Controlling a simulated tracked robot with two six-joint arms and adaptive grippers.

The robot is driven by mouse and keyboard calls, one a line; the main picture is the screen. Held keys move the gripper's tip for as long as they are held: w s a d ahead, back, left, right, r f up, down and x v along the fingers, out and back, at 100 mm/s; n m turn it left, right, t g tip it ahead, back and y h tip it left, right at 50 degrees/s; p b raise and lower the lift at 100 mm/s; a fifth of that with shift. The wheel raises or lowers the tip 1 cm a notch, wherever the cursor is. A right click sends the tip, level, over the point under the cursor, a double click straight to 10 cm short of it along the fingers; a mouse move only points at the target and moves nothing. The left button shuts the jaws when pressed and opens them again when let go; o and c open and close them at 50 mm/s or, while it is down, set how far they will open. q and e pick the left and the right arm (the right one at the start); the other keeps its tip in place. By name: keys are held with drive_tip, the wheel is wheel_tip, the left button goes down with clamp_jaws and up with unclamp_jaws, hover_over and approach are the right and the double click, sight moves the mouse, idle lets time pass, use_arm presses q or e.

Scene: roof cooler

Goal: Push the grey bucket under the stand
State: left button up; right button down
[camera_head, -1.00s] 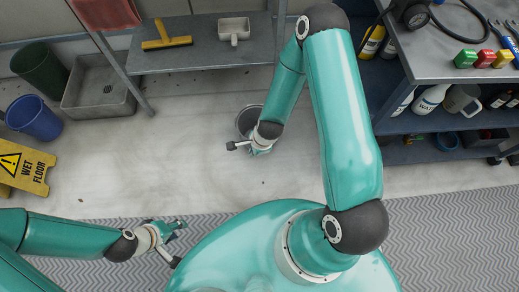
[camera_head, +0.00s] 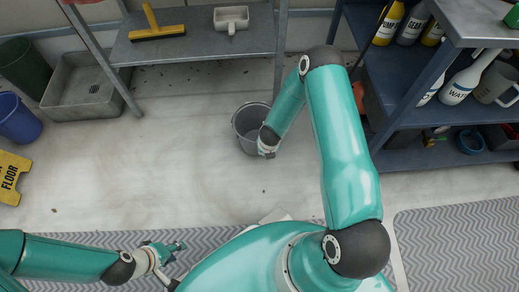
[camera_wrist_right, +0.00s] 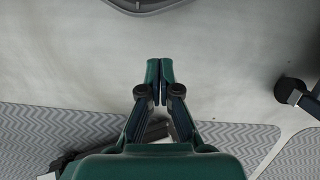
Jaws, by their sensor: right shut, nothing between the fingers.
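The grey bucket (camera_head: 246,124) stands upright on the pale floor, in front of the grey metal stand (camera_head: 205,48). Its rim shows at the top edge of the right wrist view (camera_wrist_right: 150,9). My right gripper (camera_head: 268,153) is on the near side of the bucket, and my right arm covers the bucket's right part. In the right wrist view my right gripper (camera_wrist_right: 160,78) is shut and empty, with floor visible between its tips and the rim. My left gripper (camera_head: 172,250) is low on the left, away from the bucket; its finger opening is unclear.
A metal basin (camera_head: 85,92), a blue bucket (camera_head: 20,120), a dark green bin (camera_head: 24,66) and a yellow floor sign (camera_head: 10,178) stand at left. A blue shelf unit (camera_head: 425,150) stands at right. The floor between bucket and stand looks clear.

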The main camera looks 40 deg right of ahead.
drive_tip(key=w+d+f+b, duration=0.2)
drive_tip(key=w+f, duration=0.2)
drive_tip(key=f, duration=0.1)
drive_tip(key=shift+w+f, duration=0.15)
drive_tip(key=shift+w, duration=0.25)
